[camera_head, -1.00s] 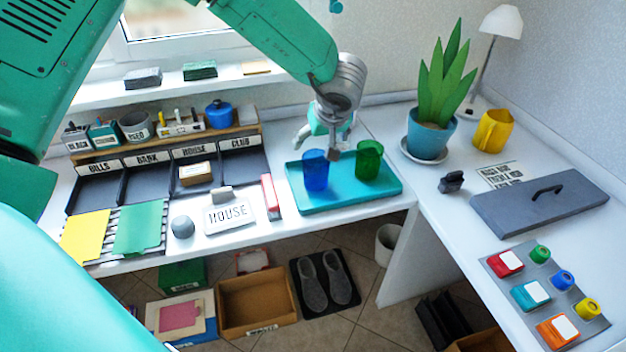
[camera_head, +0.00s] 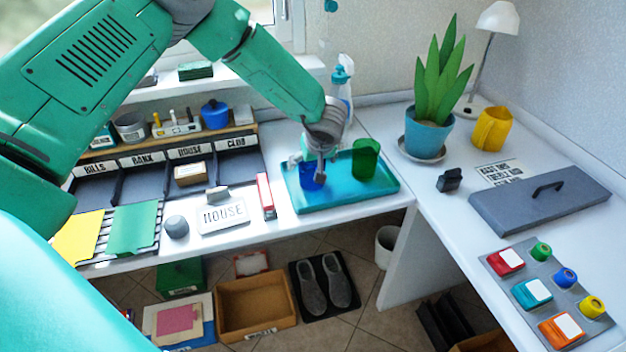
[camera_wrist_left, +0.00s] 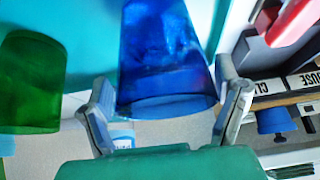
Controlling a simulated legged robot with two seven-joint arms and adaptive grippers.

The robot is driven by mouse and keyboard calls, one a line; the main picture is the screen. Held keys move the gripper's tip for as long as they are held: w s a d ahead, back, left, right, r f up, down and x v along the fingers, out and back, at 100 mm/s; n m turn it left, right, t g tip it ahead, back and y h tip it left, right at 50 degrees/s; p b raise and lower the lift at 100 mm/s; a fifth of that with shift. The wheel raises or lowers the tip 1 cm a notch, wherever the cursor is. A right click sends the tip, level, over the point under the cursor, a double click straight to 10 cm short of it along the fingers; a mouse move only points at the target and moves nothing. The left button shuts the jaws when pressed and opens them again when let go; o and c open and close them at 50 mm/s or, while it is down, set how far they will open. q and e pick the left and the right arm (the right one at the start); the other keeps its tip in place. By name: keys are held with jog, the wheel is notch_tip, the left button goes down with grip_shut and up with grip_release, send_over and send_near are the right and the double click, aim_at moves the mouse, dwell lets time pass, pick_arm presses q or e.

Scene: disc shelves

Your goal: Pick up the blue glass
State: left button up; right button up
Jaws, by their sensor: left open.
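The blue glass (camera_head: 311,177) stands on the teal tray (camera_head: 340,200), at its left part. In the head view my left gripper (camera_head: 312,165) is over the glass and hides its upper part. In the left wrist view the blue glass (camera_wrist_left: 165,55) lies between the two spread fingers of my left gripper (camera_wrist_left: 165,105). The gripper is open, one finger on each side of the glass. I cannot tell if either finger touches it. The green glass (camera_head: 366,158) stands on the tray to the right; it also shows in the left wrist view (camera_wrist_left: 30,80). My right gripper is not in view.
A red stapler-like object (camera_head: 266,196) lies left of the tray. A spray bottle (camera_head: 342,85) stands behind my left gripper. A potted plant (camera_head: 428,135) stands to the right of the tray. The desk right of the tray is partly clear.

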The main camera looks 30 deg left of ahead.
pick_arm(q)
jog(key=shift+r, duration=0.15)
jog(key=shift+c, duration=0.8)
jog(key=c, duration=0.7)
jog(key=shift+a, duration=0.2)
jog(key=c, duration=0.7)
jog(key=shift+s+a+f, duration=0.1)
jog(key=shift+a+f, duration=0.1)
jog(key=shift+d+r, duration=0.15)
jog(key=shift+d, duration=0.1)
